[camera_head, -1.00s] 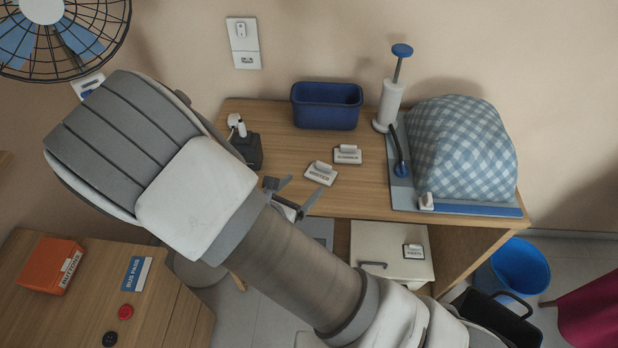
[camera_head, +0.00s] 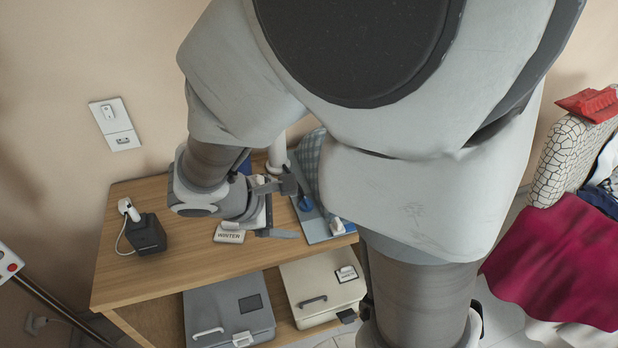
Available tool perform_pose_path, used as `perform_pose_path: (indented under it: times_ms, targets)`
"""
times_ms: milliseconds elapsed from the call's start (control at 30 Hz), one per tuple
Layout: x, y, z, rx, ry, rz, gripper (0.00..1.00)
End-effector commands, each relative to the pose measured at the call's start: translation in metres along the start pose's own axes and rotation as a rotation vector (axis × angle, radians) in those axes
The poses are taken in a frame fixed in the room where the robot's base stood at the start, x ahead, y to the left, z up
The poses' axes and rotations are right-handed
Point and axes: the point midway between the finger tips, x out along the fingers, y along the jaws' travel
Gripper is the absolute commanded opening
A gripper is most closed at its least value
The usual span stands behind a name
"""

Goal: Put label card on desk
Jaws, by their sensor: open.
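The label card marked WINTER (camera_head: 229,236) lies on the wooden desk (camera_head: 150,272), left of my gripper. My gripper (camera_head: 285,209) is over the right part of the desk, with its two dark fingers spread apart and pointing right. I see nothing held between the fingertips. The second desk card, marked SUMMER earlier, is mostly or wholly hidden by my gripper. Another small label card (camera_head: 346,274) sits on the cream box (camera_head: 322,290) below the desk top; its text is too small to read.
A grey box (camera_head: 229,308) stands below. The desk's front left is clear.

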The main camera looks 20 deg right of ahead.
Motion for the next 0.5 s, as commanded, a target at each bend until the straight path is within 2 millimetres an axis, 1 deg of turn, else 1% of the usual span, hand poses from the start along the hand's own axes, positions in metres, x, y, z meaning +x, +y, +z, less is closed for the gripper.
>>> perform_pose_path:
  times_ms: [33,200,300,500]
  targets:
    - [-0.005,0.001,0.016,0.106,0.027,-0.047,0.89]
    - [-0.025,-0.006,0.055,0.423,0.118,-0.192,0.89]
    - [-0.04,-0.01,0.073,0.605,0.181,-0.263,0.89]
    - [-0.074,-0.016,0.102,0.949,0.328,-0.372,0.89]
